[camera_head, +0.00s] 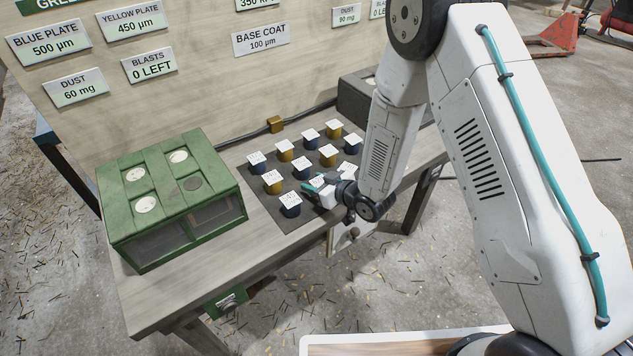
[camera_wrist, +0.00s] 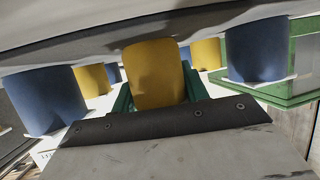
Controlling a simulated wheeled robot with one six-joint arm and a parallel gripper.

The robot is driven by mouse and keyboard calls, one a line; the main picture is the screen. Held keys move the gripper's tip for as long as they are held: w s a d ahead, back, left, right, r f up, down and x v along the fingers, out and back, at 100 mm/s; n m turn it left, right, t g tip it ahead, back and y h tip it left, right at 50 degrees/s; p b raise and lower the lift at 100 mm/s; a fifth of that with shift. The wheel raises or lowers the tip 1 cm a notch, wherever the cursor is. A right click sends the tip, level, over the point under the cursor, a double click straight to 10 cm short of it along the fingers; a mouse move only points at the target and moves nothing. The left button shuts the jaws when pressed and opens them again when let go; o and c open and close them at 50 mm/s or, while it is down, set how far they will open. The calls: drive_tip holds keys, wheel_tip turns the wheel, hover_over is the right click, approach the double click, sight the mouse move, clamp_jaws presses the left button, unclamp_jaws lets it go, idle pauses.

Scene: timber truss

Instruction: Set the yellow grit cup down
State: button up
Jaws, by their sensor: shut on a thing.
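My gripper (camera_head: 322,190) is at the front edge of the dark mat (camera_head: 257,188) on the bench, in the front row of cups. In the wrist view my gripper (camera_wrist: 155,98) is shut on the yellow grit cup (camera_wrist: 153,72), between its green fingers. In the head view the cup's side is mostly hidden by the gripper. I cannot tell whether its base touches the mat. A blue cup (camera_wrist: 48,100) stands to its left in the wrist view and another blue cup (camera_wrist: 257,50) to its right, both apart from it.
Several blue and yellow cups with white tops stand in rows on the mat, close around my gripper. A green box (camera_head: 178,195) with round openings stands on the left of the bench (camera_head: 160,300). A dark grey box (camera_head: 357,95) is at the back right. A sign board (camera_head: 200,100) rises behind.

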drive_tip(key=o, duration=1.1)
drive_tip(key=shift+f, duration=0.1)
drive_tip(key=shift+d, duration=0.1)
